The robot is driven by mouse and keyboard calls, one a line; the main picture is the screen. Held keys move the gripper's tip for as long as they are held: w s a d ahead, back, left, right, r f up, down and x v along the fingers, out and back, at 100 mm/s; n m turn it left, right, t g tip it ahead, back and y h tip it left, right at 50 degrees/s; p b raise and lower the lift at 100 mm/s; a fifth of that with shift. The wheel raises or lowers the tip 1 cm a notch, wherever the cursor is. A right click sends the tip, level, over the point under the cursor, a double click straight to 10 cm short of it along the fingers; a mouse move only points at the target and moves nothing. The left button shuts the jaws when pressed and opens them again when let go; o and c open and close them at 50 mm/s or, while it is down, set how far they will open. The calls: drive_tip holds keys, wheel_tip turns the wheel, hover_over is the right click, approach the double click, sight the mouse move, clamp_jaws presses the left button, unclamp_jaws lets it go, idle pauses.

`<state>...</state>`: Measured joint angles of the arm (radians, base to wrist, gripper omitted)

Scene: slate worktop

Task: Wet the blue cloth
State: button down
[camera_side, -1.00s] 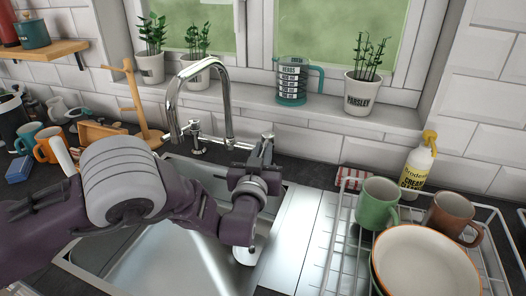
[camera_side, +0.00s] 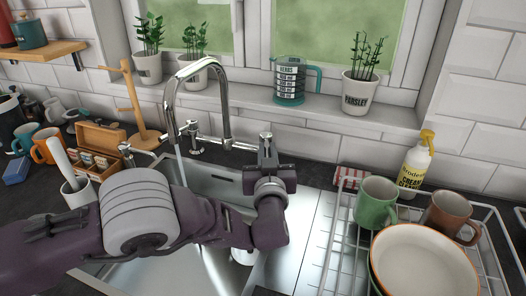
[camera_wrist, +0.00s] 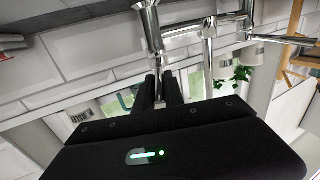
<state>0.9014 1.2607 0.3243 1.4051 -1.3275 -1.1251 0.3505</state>
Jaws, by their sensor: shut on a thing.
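The chrome tap (camera_side: 222,88) arches over the metal sink (camera_side: 202,178), and a thin stream of water (camera_side: 180,160) falls from its spout. My gripper (camera_side: 265,150) is shut on the tap's right handle (camera_side: 266,135), behind the sink. In the wrist view, my gripper's dark fingers (camera_wrist: 159,90) close at the chrome handle (camera_wrist: 151,28). A small blue folded or block-like thing (camera_side: 17,171) lies at the far left of the worktop; I cannot tell if it is the cloth. My arm hides much of the sink's inside.
A wire dish rack (camera_side: 335,250) with a green mug (camera_side: 377,203), brown mug (camera_side: 452,214) and bowl (camera_side: 425,265) stands at right. Wooden mug tree (camera_side: 135,100) and orange mug (camera_side: 47,147) stand left.

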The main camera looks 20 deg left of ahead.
drive_tip(key=shift+d+r, duration=0.1)
drive_tip(key=c, duration=1.4)
unclamp_jaws()
drive_tip(key=shift+c, duration=0.2)
drive_tip(key=v, duration=0.7)
drive_tip(key=shift+o, duration=0.3)
